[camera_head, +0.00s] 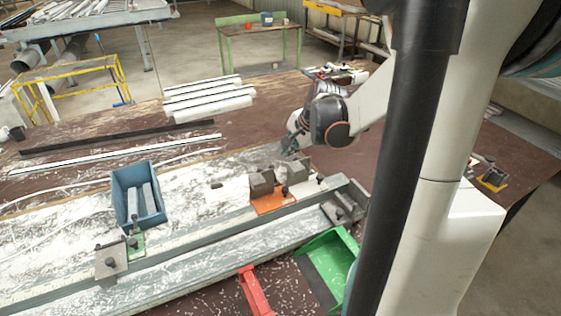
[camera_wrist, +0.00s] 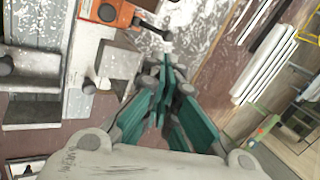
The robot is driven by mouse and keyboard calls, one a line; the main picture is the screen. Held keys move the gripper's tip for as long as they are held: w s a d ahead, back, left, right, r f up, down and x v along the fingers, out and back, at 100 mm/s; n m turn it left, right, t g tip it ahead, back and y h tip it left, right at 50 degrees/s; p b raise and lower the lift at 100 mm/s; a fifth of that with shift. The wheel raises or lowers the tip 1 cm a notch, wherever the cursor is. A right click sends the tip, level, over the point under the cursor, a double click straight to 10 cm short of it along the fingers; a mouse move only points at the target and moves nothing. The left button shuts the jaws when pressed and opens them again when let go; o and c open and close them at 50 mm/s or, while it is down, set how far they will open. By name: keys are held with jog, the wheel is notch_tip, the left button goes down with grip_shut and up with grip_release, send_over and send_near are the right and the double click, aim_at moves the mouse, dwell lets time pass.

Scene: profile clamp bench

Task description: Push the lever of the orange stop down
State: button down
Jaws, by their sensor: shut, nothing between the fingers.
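The orange stop (camera_head: 270,203) sits on the bench rail near the middle of the head view, with grey metal blocks on and beside it. In the wrist view the orange stop (camera_wrist: 120,14) is at the top, with a dark round knob on it. A dark lever with a knobbed end (camera_wrist: 152,29) sticks out beside it toward the picture's middle. My gripper (camera_head: 290,146) is shut and empty, behind and slightly right of the stop. Its teal fingers (camera_wrist: 167,75) point toward the lever's side and appear apart from it. Whether the lever is up or down is unclear.
A grey block (camera_wrist: 120,65) stands close beside my fingers. A blue bin (camera_head: 122,190) and a small green stop (camera_head: 136,252) are to the left. A red part (camera_head: 254,292) and a green tray (camera_head: 330,250) lie in front. White profiles (camera_head: 208,97) lie behind.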

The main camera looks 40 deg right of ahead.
jog(key=b+x, duration=0.2)
jog(key=x, duration=0.8)
jog(key=shift+b, duration=0.35)
jog(key=shift+w, duration=0.1)
jog(key=shift+w+g, duration=0.25)
jog(key=shift+g, duration=0.05)
jog(key=shift+w+d+f+g, duration=0.1)
jog(key=shift+w+g, duration=0.15)
jog(key=shift+g, duration=0.15)
jog(key=w+d+f+g+y+b, duration=0.1)
jog(key=w+f+g, duration=0.2)
jog(key=w+f, duration=0.1)
jog(key=shift+w+b, duration=0.35)
dwell(0.3)
jog(key=shift+d+f, duration=0.1)
jog(key=shift+f, duration=0.05)
